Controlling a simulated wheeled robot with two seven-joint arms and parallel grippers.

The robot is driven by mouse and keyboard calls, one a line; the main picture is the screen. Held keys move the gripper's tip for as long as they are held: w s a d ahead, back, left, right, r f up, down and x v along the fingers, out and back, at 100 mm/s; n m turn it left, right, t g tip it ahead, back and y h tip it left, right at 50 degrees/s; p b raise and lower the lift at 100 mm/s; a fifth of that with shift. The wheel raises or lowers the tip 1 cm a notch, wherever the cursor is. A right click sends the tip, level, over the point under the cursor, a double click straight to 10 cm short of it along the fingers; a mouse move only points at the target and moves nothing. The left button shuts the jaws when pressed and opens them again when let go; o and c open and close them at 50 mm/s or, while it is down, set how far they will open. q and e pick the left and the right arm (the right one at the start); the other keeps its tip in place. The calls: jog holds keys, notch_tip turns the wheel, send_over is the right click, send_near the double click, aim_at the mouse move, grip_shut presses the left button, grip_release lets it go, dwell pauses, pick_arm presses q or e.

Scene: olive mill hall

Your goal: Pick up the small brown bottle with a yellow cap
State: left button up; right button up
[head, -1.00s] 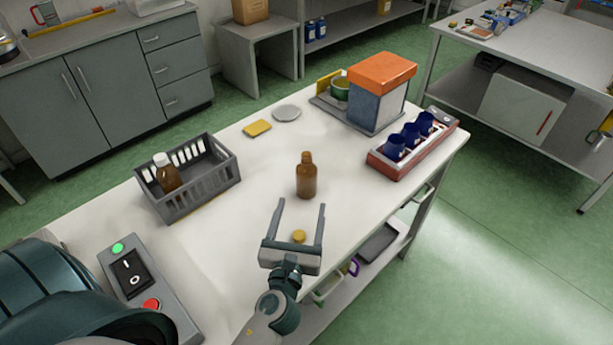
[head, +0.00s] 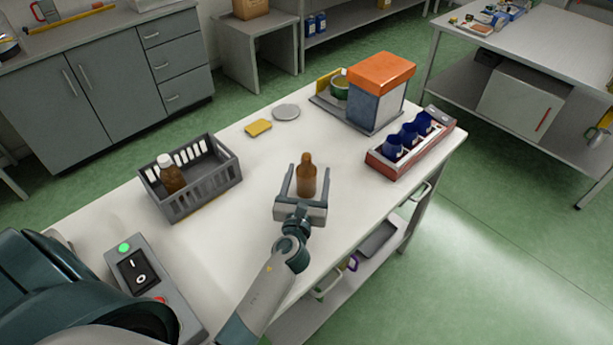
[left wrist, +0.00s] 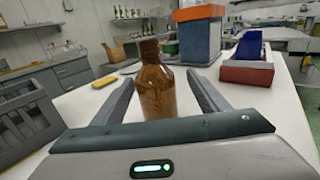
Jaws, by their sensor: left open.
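A small brown bottle (head: 307,182) stands upright on the white table (head: 222,238). Its top looks brown; I see no yellow cap on it. My left gripper (head: 308,168) is open, with one finger on each side of the bottle. In the left wrist view the bottle (left wrist: 156,90) stands between the open fingers (left wrist: 160,78), with visible gaps on both sides. Its lower part is hidden by the gripper body there. Another brown bottle (head: 172,178), with a white cap, stands in a grey crate (head: 205,198). My right gripper is not in view.
A red tray (head: 395,166) with blue cups and an orange-topped box (head: 378,88) stand at the right and back. A yellow pad (head: 258,128) and a grey disc (head: 286,112) lie behind. A switch box (head: 133,262) is at the front left.

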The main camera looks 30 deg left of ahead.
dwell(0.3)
pick_arm(q)
jog(key=x, duration=0.2)
jog(key=p+x, duration=0.1)
jog(key=x, duration=0.1)
jog(key=shift+a, duration=0.35)
jog(key=shift+w+a+f, duration=0.1)
jog(key=shift+w+a, duration=0.05)
jog(key=shift+w, duration=0.35)
jog(key=c, duration=1.4)
jog(key=shift+c, duration=0.3)
jog(key=shift+r+p, duration=0.4)
jog(key=shift+r, duration=0.05)
